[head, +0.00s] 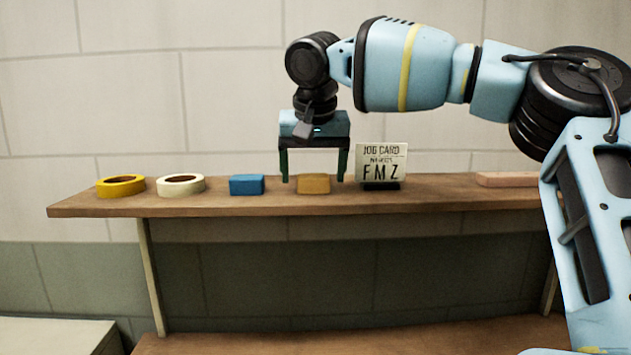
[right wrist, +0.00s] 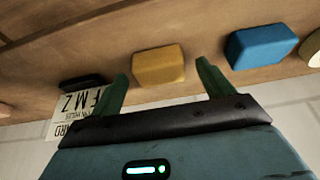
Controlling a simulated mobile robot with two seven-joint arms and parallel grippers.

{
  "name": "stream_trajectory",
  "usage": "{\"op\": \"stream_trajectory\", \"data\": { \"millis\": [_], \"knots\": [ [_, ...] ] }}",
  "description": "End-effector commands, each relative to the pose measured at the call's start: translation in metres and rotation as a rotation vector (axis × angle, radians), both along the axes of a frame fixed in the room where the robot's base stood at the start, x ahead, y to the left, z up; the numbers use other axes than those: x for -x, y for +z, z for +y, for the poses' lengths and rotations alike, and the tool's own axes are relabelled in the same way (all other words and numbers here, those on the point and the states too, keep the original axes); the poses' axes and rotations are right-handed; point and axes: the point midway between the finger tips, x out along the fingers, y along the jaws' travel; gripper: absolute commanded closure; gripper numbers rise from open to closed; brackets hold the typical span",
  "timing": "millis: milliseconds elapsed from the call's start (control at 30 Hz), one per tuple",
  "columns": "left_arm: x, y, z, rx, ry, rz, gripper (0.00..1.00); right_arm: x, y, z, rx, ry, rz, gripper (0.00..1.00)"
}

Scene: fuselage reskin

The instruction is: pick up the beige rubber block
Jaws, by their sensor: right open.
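The beige rubber block (head: 314,184) lies on the wooden shelf, between a blue block and a job card. It also shows in the right wrist view (right wrist: 158,66), a yellowish-tan block between the two fingertips. My right gripper (head: 313,180) is open and points down at the block, with one green finger on either side of it in the head view. In the right wrist view (right wrist: 161,76) the fingers are apart and nothing is held between them. I cannot tell whether a finger touches the block. My left gripper is not in view.
The wooden shelf (head: 440,193) also holds a yellow tape roll (head: 121,187), a cream tape roll (head: 181,185), a blue block (head: 246,185), a job card (head: 381,164) close right of the gripper, and a pinkish bar (head: 507,180). A tiled wall (head: 130,90) stands behind.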

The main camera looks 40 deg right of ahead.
Motion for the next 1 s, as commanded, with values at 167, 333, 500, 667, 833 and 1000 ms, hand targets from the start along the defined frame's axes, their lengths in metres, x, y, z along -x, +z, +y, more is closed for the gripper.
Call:
{"op": "stream_trajectory", "data": {
  "millis": [167,333,500,667,833,1000],
  "knots": [
    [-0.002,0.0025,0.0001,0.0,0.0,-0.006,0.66,-0.0038,-0.0122,-0.0037,0.0,0.0,0.0,0.2],
    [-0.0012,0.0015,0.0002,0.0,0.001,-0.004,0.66,-0.0043,-0.0134,-0.0037,0.0,0.0,0.0,0.2],
    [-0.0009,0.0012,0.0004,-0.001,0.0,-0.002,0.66,-0.0043,-0.0134,-0.0037,0.001,0.0,0.001,0.36],
    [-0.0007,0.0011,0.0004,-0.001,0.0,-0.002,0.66,-0.0042,-0.0132,-0.0037,0.001,0.0,0.001,0.57],
    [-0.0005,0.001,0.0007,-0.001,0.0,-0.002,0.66,-0.0042,-0.0129,-0.0036,0.0,0.0,0.0,0.69],
    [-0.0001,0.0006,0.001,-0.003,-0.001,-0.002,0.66,-0.0043,-0.0124,-0.0035,0.0,0.0,0.0,0.69]
  ]
}}
